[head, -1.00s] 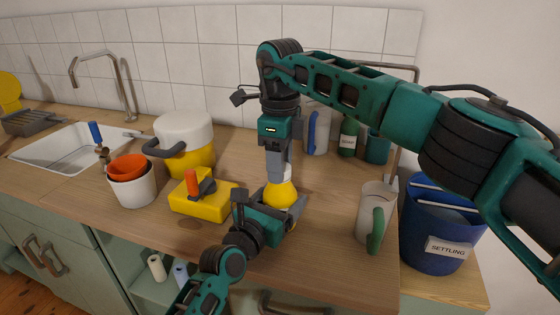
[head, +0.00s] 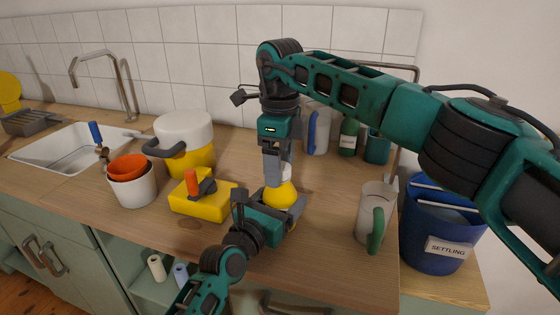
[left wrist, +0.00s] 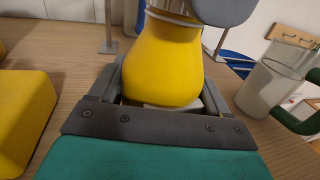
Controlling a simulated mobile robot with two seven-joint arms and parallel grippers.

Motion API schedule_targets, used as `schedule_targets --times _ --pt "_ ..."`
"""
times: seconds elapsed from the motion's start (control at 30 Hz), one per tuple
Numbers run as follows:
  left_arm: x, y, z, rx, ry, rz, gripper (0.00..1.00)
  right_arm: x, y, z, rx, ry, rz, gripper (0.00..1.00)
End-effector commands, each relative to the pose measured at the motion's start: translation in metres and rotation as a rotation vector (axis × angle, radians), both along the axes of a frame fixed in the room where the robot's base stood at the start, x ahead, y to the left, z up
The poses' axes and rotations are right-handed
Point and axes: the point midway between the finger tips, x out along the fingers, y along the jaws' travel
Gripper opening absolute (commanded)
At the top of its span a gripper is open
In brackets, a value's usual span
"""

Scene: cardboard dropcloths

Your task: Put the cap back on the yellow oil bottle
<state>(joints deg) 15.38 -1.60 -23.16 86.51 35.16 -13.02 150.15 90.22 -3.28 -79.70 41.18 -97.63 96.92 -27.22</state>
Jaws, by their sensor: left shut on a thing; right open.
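The yellow oil bottle (head: 281,194) stands upright on the wooden counter, and its body fills the middle of the left wrist view (left wrist: 165,62). My left gripper (head: 268,208) is shut around the bottle's body; its fingers also flank it in the left wrist view (left wrist: 165,90). My right gripper (head: 277,178) points straight down over the bottle's top and is open. A pale white piece, apparently the cap (head: 287,171), shows at the bottle's top beside the right fingers. The fingers hide part of the neck, so I cannot tell how the cap is seated.
A yellow block with an orange-handled tool (head: 200,200) lies left of the bottle. Nested pots (head: 135,190) and a yellow-white pot (head: 185,135) stand further left. A green-handled mug (head: 370,210) and the blue SETTLING bucket (head: 435,240) are at the right.

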Motion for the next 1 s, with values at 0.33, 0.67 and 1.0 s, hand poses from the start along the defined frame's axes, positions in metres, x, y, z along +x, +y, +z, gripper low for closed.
schedule_targets --times 0.33,0.67,1.0 --pt "0.0 0.0 0.0 0.001 0.001 0.0 0.0 0.001 0.0 0.034 0.001 -0.003 -0.001 0.75" --pt "0.0 0.0 -0.001 0.001 0.001 0.0 0.0 0.0 0.001 0.103 0.001 -0.001 -0.001 0.75" --pt "0.0 0.0 0.0 0.0 0.0 0.0 0.0 0.0 0.0 0.12 0.0 0.0 0.0 0.75"
